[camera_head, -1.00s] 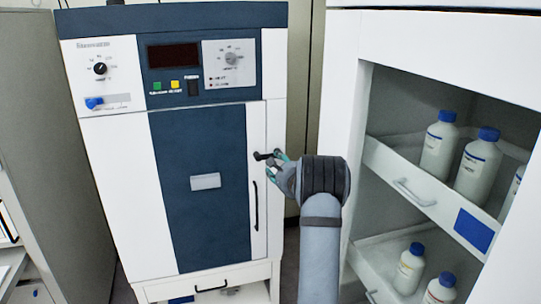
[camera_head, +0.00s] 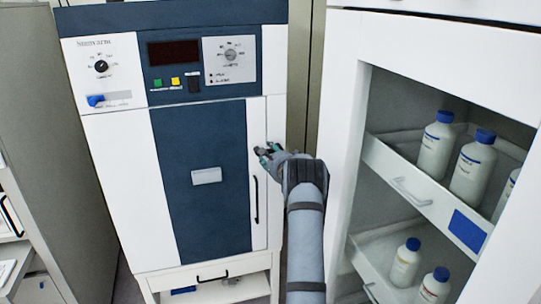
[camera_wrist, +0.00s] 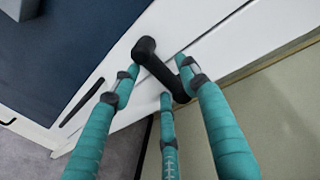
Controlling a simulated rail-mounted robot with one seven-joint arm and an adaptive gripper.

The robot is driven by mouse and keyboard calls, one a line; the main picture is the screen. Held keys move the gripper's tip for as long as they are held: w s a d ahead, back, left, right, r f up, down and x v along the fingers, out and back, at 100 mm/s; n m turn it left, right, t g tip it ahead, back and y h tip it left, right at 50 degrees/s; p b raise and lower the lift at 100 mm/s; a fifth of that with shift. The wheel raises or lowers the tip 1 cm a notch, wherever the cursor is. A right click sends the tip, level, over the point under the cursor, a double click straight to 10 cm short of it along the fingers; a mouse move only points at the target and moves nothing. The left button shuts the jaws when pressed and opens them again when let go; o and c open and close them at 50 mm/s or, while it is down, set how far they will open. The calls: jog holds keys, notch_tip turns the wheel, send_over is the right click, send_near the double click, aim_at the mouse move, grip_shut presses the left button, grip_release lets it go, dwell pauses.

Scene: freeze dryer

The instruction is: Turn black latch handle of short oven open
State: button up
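The short oven (camera_head: 125,180) is a white and dark blue cabinet at the left in the head view. Its black latch handle (camera_wrist: 156,64) shows in the wrist view as a round knob with an arm slanting down to the right. In the head view the latch is largely hidden by my gripper (camera_head: 268,152), at the upper right of the door. In the wrist view, my gripper (camera_wrist: 160,82) has teal fingers spread apart around the handle's arm. The right finger lies close to it; contact is unclear. A gap shows between the left finger and the handle.
A vertical black bar handle (camera_head: 256,200) sits below the latch on the oven's white strip. An open white cabinet (camera_head: 345,150) with blue-capped bottles (camera_head: 436,145) on pull-out shelves stands close on the right. A grey cabinet side (camera_head: 60,150) stands at the left.

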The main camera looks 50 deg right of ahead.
jog(key=shift+c, duration=1.3)
jog(key=c, duration=0.7)
grip_shut()
